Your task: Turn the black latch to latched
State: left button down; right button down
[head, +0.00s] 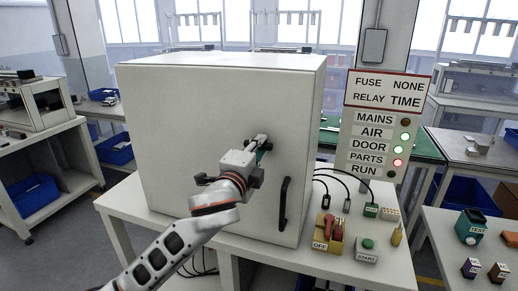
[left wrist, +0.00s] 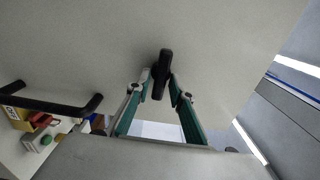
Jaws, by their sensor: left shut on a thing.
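The black latch (left wrist: 162,72) is on the pale grey cabinet door and stands between my left gripper's fingertips. In the left wrist view its bar runs nearly up and down, tilted slightly. My left gripper (head: 264,145) is at the cabinet door (head: 180,130), above and left of the black door handle (head: 284,204). Its green fingers (left wrist: 160,88) are shut on the latch. In the head view the gripper mostly hides the latch. The door looks closed. My right gripper is in neither view.
The cabinet stands on a white table (head: 230,241). Right of it are a yellow OFF switch box (head: 328,236), a START button box (head: 366,252) and black cables. A status panel (head: 384,125) stands behind, with green lit at DOOR and red at PARTS.

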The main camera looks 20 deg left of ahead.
pick_arm(q)
jog(key=c, duration=2)
grip_release()
jog(key=shift+c, duration=0.2)
jog(key=s, duration=1.2)
jog(key=shift+a, duration=0.25)
jog(key=shift+f, duration=0.1)
notch_tip(320, 180, down, 26)
jog(key=s+f+n+g+h, duration=0.1)
jog(key=s+n+g+h, duration=0.1)
jog(key=n+g, duration=0.3)
jog(key=s+a+f+n+g, duration=0.1)
jog(key=s+f+n, duration=0.3)
jog(key=s+f, duration=0.5)
jog(key=s+a+f+n+g, duration=0.1)
jog(key=s+a+f+n, duration=0.1)
jog(key=s+f+n, duration=0.3)
jog(key=s+f, duration=0.4)
jog(key=f, duration=0.5)
jog(key=shift+s+f+n+g+y, duration=0.15)
jog(key=shift+s+n+g+y, duration=0.15)
jog(key=shift+s, duration=0.05)
